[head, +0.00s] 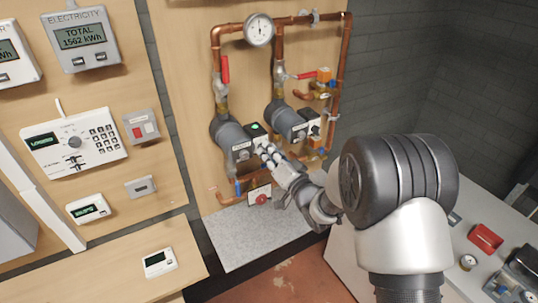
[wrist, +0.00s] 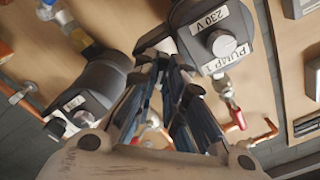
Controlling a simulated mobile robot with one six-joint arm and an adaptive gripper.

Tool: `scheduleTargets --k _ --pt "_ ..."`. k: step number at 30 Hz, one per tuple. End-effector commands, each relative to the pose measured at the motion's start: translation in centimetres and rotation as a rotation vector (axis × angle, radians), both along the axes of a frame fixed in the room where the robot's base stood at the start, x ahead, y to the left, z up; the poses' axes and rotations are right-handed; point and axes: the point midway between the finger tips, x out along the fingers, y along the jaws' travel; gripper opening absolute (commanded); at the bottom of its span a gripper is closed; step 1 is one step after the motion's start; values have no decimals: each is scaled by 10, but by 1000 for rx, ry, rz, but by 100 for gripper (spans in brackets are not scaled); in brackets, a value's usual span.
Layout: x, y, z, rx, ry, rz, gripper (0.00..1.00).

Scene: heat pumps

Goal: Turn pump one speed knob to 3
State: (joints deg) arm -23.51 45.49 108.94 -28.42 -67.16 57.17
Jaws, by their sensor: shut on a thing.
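Pump one (head: 228,133) is the left dark grey pump on the wooden wall panel. Its black control box (head: 256,141) has a small green light on top. In the wrist view its label (wrist: 229,60) reads "PUMP 1" upside down, beside "230 V" and a round grey fitting (wrist: 222,43). My gripper (head: 268,153) reaches the front of this box from the lower right. In the wrist view its fingers (wrist: 166,48) are closed together at the box's edge. The speed knob is hidden between the fingertips, so its setting cannot be read.
A second pump (head: 284,118) sits close on the right, also in the wrist view (wrist: 95,88). Copper pipes (head: 222,58), red valve levers (head: 225,69) and a gauge (head: 259,30) surround the pumps. A grey slab (head: 235,235) lies below. Meters and a keypad unit (head: 73,143) are on the left.

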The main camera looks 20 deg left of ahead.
Motion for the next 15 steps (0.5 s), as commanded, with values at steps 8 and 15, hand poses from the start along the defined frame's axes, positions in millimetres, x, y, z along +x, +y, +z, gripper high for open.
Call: scheduleTargets --k 8,15 --pt "0 0 1 9 8 0 0" --pt "0 0 1 9 8 -1 16"
